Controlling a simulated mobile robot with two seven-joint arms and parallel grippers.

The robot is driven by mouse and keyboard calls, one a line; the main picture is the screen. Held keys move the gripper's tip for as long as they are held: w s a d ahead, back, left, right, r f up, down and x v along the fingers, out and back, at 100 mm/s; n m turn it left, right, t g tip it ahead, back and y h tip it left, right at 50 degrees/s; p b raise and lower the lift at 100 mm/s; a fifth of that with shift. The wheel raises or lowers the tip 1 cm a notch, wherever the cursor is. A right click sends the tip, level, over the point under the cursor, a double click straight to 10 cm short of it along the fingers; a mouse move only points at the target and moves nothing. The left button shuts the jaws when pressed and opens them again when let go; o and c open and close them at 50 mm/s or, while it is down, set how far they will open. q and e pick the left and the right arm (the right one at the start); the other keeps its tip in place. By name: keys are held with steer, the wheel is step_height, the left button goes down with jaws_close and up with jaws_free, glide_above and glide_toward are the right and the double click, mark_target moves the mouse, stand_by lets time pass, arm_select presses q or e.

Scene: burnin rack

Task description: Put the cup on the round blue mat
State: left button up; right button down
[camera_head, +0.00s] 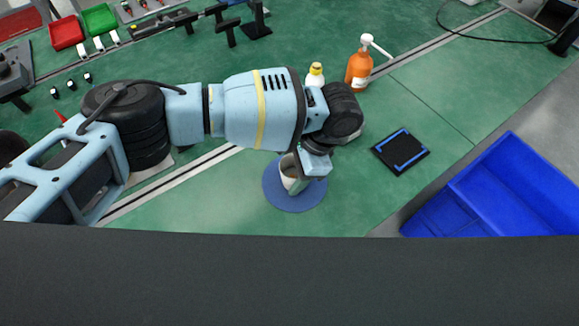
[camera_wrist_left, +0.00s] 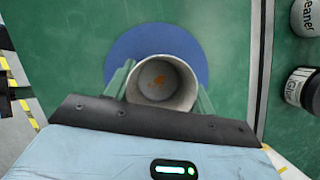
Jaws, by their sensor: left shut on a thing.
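A white cup (camera_wrist_left: 162,82) is between the fingers of my left gripper (camera_wrist_left: 162,92) in the left wrist view. The gripper is shut on it. The inside of the cup shows a small orange-brown patch at the bottom. The round blue mat (camera_head: 296,200) lies on the green surface, and it also shows in the left wrist view (camera_wrist_left: 120,48). In the head view the cup (camera_head: 287,174) is partly hidden by my left gripper (camera_head: 299,180) and appears over the mat. I cannot tell whether its base touches the mat. My right gripper is not in view.
An orange pump bottle (camera_head: 359,70) and a yellow-capped white bottle (camera_head: 316,74) stand behind my left wrist. A black pad with blue marks (camera_head: 401,152) lies right of the mat. A blue bin (camera_head: 500,195) is at the right. Green surface between mat and pad is clear.

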arm_select(q)
steer(key=shift+r, duration=0.15)
steer(key=shift+w+d, duration=0.1)
steer(key=o, duration=1)
steer(key=v, duration=1.2)
